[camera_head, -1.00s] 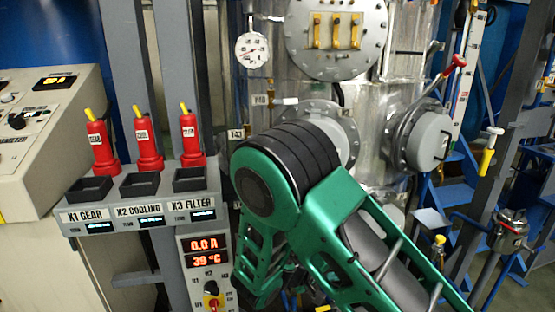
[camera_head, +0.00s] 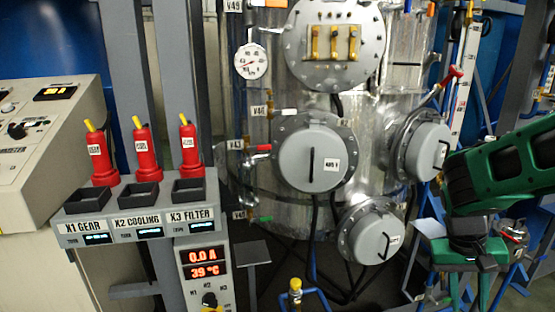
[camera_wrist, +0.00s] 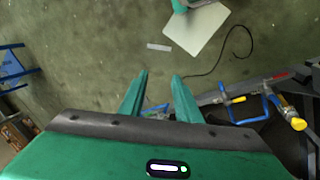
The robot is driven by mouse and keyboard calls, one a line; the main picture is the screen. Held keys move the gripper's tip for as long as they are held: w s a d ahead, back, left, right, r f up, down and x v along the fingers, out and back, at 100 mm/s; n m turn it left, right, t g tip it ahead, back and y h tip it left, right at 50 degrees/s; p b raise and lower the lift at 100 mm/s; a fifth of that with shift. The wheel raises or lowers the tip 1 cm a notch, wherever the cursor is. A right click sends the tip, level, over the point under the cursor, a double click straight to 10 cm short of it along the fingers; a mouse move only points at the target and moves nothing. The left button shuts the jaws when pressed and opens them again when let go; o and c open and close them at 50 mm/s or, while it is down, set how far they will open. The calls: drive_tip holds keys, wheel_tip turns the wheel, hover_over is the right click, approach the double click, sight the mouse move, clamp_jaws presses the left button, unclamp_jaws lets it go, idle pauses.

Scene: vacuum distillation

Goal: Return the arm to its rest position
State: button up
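My green arm comes in from the right edge of the head view, folded down at the right. My gripper (camera_head: 474,290) hangs low at the lower right, in front of the blue frames. In the wrist view the two green fingers of my gripper (camera_wrist: 160,76) stand apart with bare floor showing between them. Nothing is held between them.
Red plugs (camera_head: 146,155) stand behind the X1–X3 sockets (camera_head: 138,194) at the left. The metal vessel's round grey hatches (camera_head: 315,160) are in the middle. The wrist view shows green floor, a white plate (camera_wrist: 195,33), a cable and a yellow-ended blue valve (camera_wrist: 298,124).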

drive_tip(key=s+r+m+t+y, duration=0.1)
drive_tip(key=s+r+y, duration=0.2)
drive_tip(key=s, duration=1)
drive_tip(key=shift+s+r+m, duration=0.3)
drive_tip(key=shift+s+r, duration=0.05)
drive_tip(key=shift+r, duration=0.45)
